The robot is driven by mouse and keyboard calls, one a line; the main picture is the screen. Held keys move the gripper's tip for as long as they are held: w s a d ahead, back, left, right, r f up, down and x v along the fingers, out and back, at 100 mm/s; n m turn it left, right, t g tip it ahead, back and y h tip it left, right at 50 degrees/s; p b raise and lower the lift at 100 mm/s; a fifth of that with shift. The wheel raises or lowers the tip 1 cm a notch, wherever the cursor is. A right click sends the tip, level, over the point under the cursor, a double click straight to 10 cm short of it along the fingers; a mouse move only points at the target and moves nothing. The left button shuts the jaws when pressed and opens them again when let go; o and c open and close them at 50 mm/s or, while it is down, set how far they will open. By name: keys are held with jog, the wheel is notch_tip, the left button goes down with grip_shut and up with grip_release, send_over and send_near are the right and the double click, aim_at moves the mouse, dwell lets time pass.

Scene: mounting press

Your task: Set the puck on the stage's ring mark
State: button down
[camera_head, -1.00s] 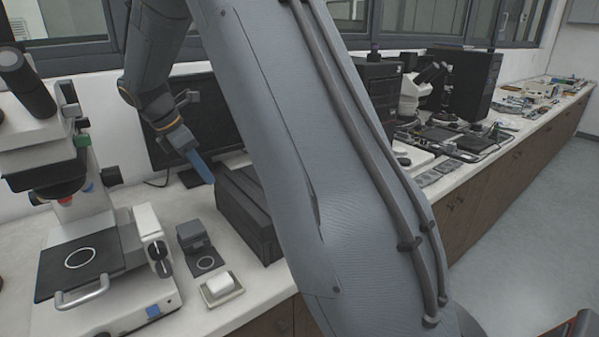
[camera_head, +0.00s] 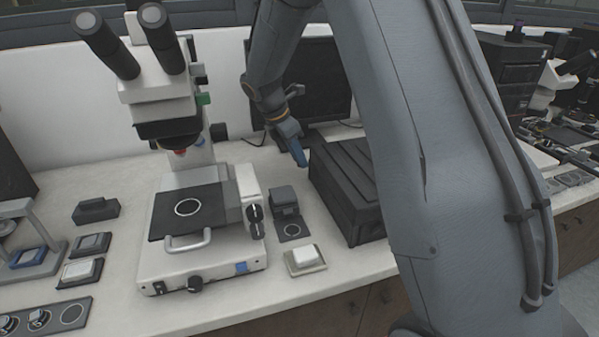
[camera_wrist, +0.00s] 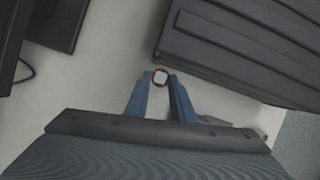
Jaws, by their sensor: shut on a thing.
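In the wrist view my gripper (camera_wrist: 160,84) has its two blue fingers shut on the puck (camera_wrist: 159,77), a small round piece with a pale top and a dark red rim. In the head view my gripper (camera_head: 302,160) hangs above the bench beside the black ribbed case; the puck is not discernible there. The stage (camera_head: 160,220) is a black plate on the white microscope, left of my gripper. Its ring mark (camera_head: 187,208) is a white circle on the plate, with nothing on it.
The microscope's eyepiece head (camera_head: 160,90) overhangs the back of the stage. A metal handle (camera_head: 188,240) is at the stage's front. A small dark block with a ringed plate (camera_head: 292,229) and a white pad (camera_head: 304,257) stand right of it. The ribbed case (camera_head: 345,190) is close to my gripper.

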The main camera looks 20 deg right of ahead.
jog(key=shift+f+p, duration=0.6)
jog(key=shift+f, duration=2.75)
jog(key=c, duration=1.5)
grip_release()
jog(key=shift+f, duration=0.1)
